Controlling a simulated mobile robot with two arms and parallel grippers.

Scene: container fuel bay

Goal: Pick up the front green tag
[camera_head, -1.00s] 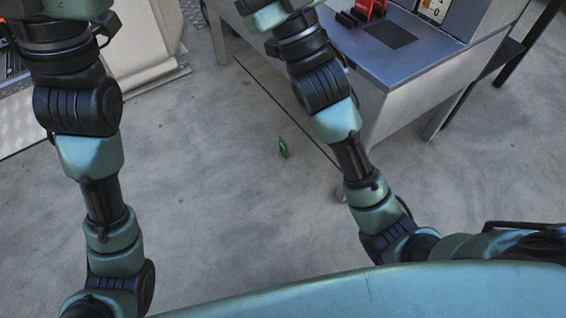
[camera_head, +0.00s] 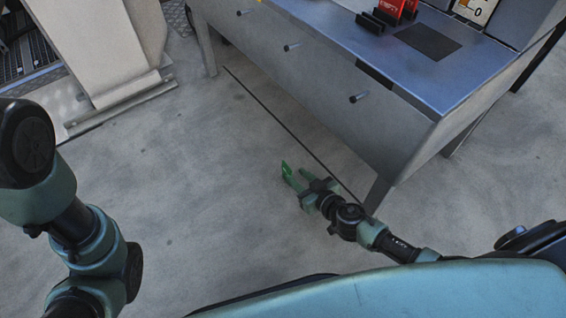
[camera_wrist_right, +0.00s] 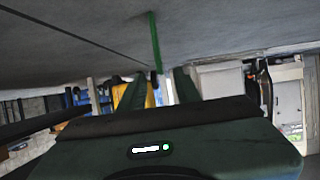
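A thin green tag (camera_head: 286,169) stands on the concrete floor in front of the workbench. My right gripper (camera_head: 297,177) is low over the floor with its fingertips at the tag. In the right wrist view, which is upside down, the tag (camera_wrist_right: 155,40) is a narrow green strip extending from the floor toward the gap between the two fingers. The right gripper (camera_wrist_right: 158,88) is open, with a clear gap between its fingers. I cannot tell whether a finger touches the tag. My left arm shows at the left of the head view, but its gripper does not.
A grey workbench (camera_head: 340,100) with drawer knobs stands behind and right of the tag; one leg (camera_head: 378,192) is near my right arm. Red items (camera_head: 392,12) lie on its top. A pale cabinet base (camera_head: 105,50) stands at upper left. The floor left of the tag is clear.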

